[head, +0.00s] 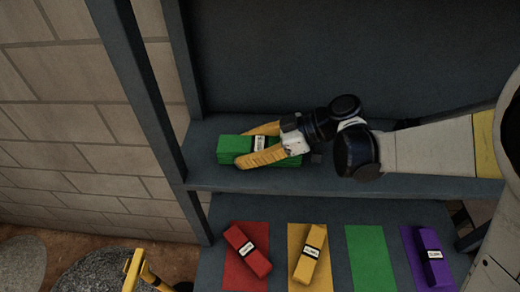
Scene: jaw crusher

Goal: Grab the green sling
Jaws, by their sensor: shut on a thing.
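The green sling (231,144) is a folded green bundle with a dark and white label, lying at the left part of the upper shelf (430,187). My gripper (246,145) reaches in from the right, with one yellow finger along the sling's far side and the other along its near side. It is shut on the sling. The sling appears to be at shelf level; I cannot tell whether it touches the shelf. Part of the sling is hidden under my gripper.
Below, a lower shelf (333,214) carries a red sling (240,243), a yellow sling (304,268) and a purple sling (431,262) on matching mats. The green mat (371,258) is bare. A dark upright post (150,95) stands left of the sling, beside a block wall (60,110).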

